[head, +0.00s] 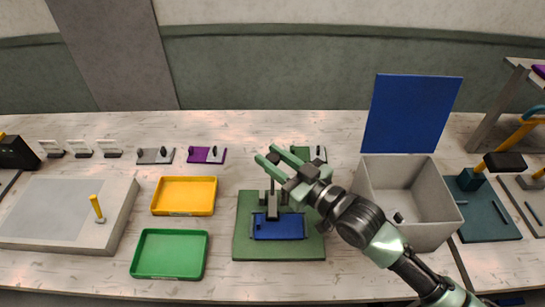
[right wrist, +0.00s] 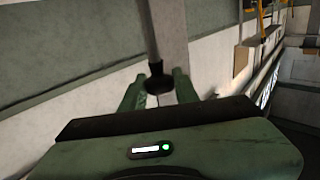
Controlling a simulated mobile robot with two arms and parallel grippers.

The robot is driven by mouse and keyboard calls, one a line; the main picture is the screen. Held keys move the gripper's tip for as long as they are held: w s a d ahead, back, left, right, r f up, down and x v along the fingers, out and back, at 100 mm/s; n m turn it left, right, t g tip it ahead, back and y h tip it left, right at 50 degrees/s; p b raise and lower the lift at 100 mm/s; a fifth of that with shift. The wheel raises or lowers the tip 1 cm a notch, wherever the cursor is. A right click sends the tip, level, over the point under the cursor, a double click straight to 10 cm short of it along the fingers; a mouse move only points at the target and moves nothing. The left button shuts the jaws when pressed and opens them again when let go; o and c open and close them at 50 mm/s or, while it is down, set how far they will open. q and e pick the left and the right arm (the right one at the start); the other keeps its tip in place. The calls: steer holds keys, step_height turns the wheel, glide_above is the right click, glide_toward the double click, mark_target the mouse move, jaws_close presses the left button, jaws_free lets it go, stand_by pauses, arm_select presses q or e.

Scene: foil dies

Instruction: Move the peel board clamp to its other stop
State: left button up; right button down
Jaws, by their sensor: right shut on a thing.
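The peel board (head: 312,244) is a green plate near the middle of the table, with a blue tray-like piece (head: 282,229) on it. The clamp (head: 271,208) is a grey and dark part at the back left of the blue piece, with a dark upright. My right gripper (head: 270,157) reaches in from the right above the clamp, partly hiding it. In the right wrist view, a dark rod with a rounded end (right wrist: 157,80) sits between its green fingers (right wrist: 156,93). The gripper is shut on this rod, which looks like the clamp's handle. My left gripper is out of view.
A yellow tray (head: 184,211) and a green tray (head: 169,275) lie left of the board. An open grey box (head: 425,230) with a raised blue lid (head: 411,115) stands close on the right. Small purple (head: 200,156) and grey fixtures line the back.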

steer(key=shift+w+r+p, duration=0.15)
steer(key=shift+w+p, duration=0.15)
steer(key=shift+p, duration=0.1)
steer(key=w+f+m+g+h, duration=0.3)
steer(key=w+f+m+g, duration=0.2)
steer(key=w, duration=0.6)
steer(key=shift+w+f+g, duration=0.4)
steer(key=shift+f+g, duration=0.2)
steer(key=shift+f, duration=0.05)
steer(key=shift+d+f, duration=0.1)
steer(key=c, duration=1.2)
jaws_free()
steer(key=shift+c, duration=0.2)
steer(key=shift+o, duration=0.7)
steer(key=shift+w+f, duration=0.1)
steer(key=shift+w, duration=0.05)
